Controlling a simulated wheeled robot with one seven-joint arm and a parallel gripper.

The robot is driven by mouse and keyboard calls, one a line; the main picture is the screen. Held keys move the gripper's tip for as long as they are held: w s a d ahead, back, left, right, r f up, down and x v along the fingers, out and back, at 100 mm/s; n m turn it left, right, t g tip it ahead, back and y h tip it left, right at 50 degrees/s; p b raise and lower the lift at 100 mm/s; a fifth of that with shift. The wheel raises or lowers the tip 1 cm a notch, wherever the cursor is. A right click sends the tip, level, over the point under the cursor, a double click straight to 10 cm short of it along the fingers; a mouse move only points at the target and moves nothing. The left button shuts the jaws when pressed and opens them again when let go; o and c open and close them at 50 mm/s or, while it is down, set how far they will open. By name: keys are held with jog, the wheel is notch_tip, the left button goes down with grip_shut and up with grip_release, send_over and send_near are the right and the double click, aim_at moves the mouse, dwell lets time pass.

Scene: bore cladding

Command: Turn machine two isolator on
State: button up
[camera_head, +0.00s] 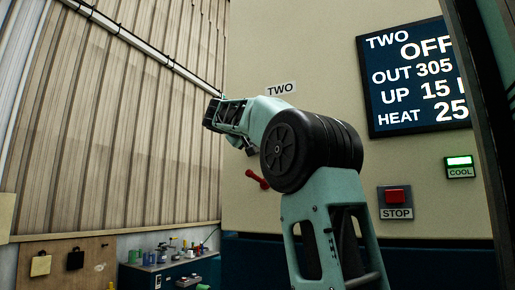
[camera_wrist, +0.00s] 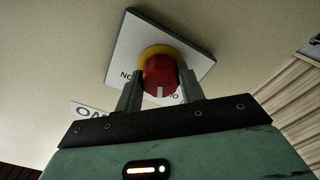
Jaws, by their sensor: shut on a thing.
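The isolator is a red knob (camera_wrist: 160,75) with a yellow collar on a white square plate (camera_wrist: 122,55) in the wrist view. The plate has partly covered lettering on both sides of the knob. A pale mark on the knob faces the bottom of the wrist view. My gripper (camera_wrist: 160,88) has one finger on each side of the knob and is shut on it. In the head view my gripper (camera_head: 224,113) is at the wall, left of the TWO label (camera_head: 281,89), and the knob is hidden there. The display (camera_head: 415,78) reads TWO OFF.
A red handle (camera_head: 257,180) is on the wall below my arm. A STOP button (camera_head: 395,197) and a lit COOL sign (camera_head: 460,167) are at right. A cluttered bench (camera_head: 165,268) is low at left. A pipe (camera_head: 140,40) runs along the corrugated wall.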

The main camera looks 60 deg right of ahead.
jog(key=shift+w+m+b, duration=0.1)
jog(key=shift+m+b, duration=3.6)
jog(key=shift+m, duration=3.3)
jog(key=o, duration=1)
jog(key=shift+c, duration=0.2)
jog(key=shift+a, duration=0.1)
jog(key=s+a+b, duration=0.1)
jog(key=a+b, duration=0.2)
jog(key=a, duration=1.4)
jog(key=shift+s, duration=0.25)
